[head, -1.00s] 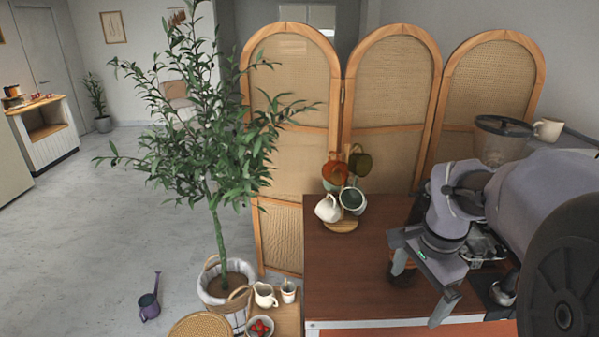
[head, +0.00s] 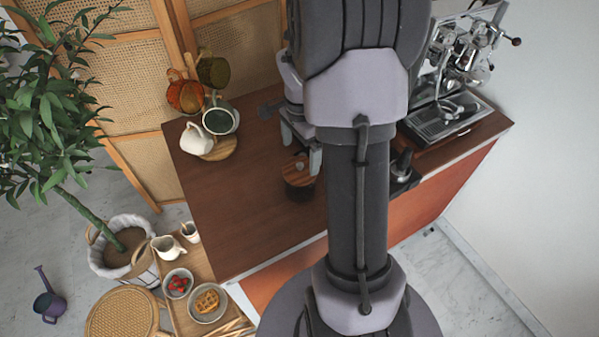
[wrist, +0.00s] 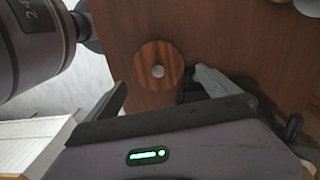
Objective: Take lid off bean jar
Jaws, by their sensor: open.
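The bean jar (head: 299,191) stands upright on the brown counter (head: 250,225), partly hidden behind my arm in the head view. Its round wooden lid (head: 296,175) sits on top. In the wrist view the lid (wrist: 171,56) shows from above with a pale round knob (wrist: 158,72) at its middle. My gripper (head: 301,147) is open and empty, pointing down above the lid. In the wrist view the open fingers (wrist: 161,80) lie to the left and right of the knob, apart from it. The jar's body is hidden under the lid there.
A mug tree with hanging mugs (head: 217,118) stands at the counter's back left. An espresso machine (head: 450,115) and a dark grinder part (head: 402,165) are to the right. A tray (head: 205,265) with dishes lies lower left. The counter left of the jar is clear.

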